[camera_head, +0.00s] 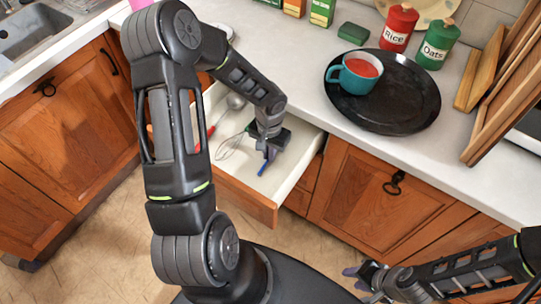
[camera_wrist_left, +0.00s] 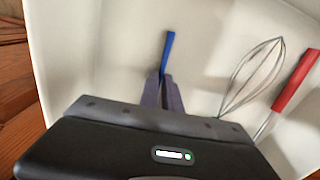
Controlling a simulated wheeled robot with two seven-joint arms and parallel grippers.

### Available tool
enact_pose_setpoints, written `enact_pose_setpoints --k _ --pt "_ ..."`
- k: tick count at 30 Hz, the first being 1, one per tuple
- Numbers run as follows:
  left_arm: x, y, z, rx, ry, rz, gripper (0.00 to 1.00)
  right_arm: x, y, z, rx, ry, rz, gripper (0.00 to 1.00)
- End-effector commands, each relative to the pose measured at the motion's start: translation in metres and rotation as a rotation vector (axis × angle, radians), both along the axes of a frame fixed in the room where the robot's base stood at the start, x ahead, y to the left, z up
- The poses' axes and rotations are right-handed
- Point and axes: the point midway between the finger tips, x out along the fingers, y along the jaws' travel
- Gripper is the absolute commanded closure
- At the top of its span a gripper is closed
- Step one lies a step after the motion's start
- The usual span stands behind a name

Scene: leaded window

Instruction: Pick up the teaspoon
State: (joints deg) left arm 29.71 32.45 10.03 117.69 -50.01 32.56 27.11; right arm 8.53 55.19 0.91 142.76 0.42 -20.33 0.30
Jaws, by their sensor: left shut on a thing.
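The teaspoon shows as a slim blue handle (camera_head: 264,168) in the open drawer; its other end is hidden, so its bowl cannot be seen. The blue handle also shows in the left wrist view (camera_wrist_left: 168,52), rising from between the fingertips. My left gripper (camera_head: 269,152) reaches down into the drawer and is shut on this handle; its fingers are close together in the left wrist view (camera_wrist_left: 163,82). My right gripper (camera_head: 355,279) is at the lower right, outside the drawer in front of the cabinets, with its fingers apart and empty.
The open drawer (camera_head: 295,184) also holds a whisk (camera_wrist_left: 252,75) and a red-handled utensil (camera_wrist_left: 297,82), right of my left gripper in the wrist view. A black tray (camera_head: 415,105) with a teal mug (camera_head: 350,83) stands on the counter. Red (camera_head: 399,28) and green (camera_head: 437,45) canisters stand behind.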

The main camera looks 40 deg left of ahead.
Motion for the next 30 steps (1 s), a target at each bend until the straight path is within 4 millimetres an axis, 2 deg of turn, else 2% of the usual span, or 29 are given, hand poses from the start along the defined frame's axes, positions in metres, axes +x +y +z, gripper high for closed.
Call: enact_pose_setpoints --k 11,16,20,27,30 --pt "0.0 0.0 0.0 0.0 0.0 0.0 1.0 0.0 0.0 0.0 0.0 0.0 0.0 0.64" --pt "0.001 0.001 0.009 0.001 -0.002 0.001 1.0 0.0 0.0 -0.001 0.0 0.0 0.0 0.64" --pt "0.001 0.001 0.028 0.001 -0.004 0.001 1.0 0.0 0.0 -0.002 0.001 -0.001 0.0 0.64" --pt "0.001 0.0 0.075 0.002 -0.005 0.001 1.0 0.001 0.0 -0.006 0.002 -0.003 0.0 0.64" --pt "0.001 0.0 0.09 0.001 -0.004 0.001 1.0 0.001 0.0 -0.007 0.002 -0.003 0.001 0.64"
